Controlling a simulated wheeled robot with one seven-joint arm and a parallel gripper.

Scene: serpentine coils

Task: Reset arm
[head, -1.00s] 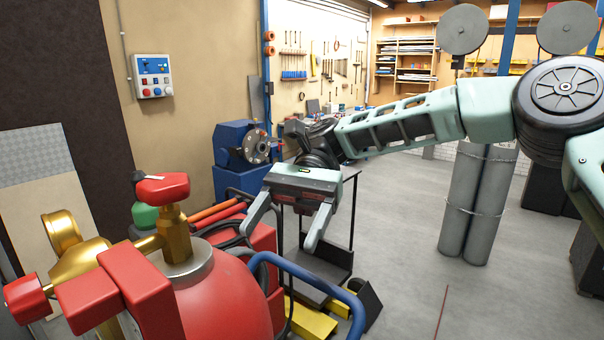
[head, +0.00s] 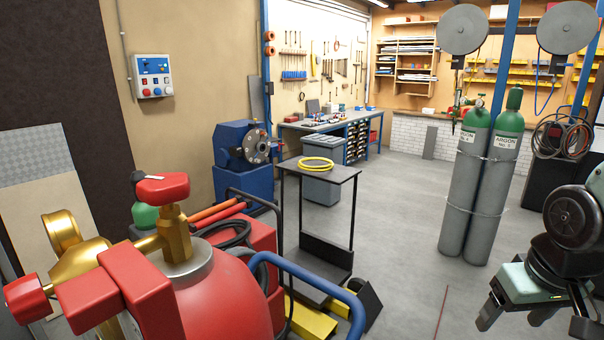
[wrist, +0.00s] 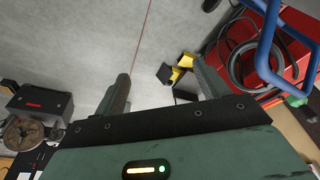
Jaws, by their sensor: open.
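My gripper (head: 516,318) is at the lower right of the head view, with its two fingers apart and nothing seen between them. Part of my arm there is cut off by the right edge of the picture. A yellow coil (head: 316,164) lies flat on top of a small dark stand (head: 345,177) in the head view, well away to the left of my gripper.
A red cylinder (head: 222,295) with brass valves and a blue handle (head: 318,282) fills the lower left. Two argon cylinders (head: 473,195) stand right of centre. A workbench (head: 330,125) is at the back. Open grey floor (head: 400,225) lies between the stand and the cylinders.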

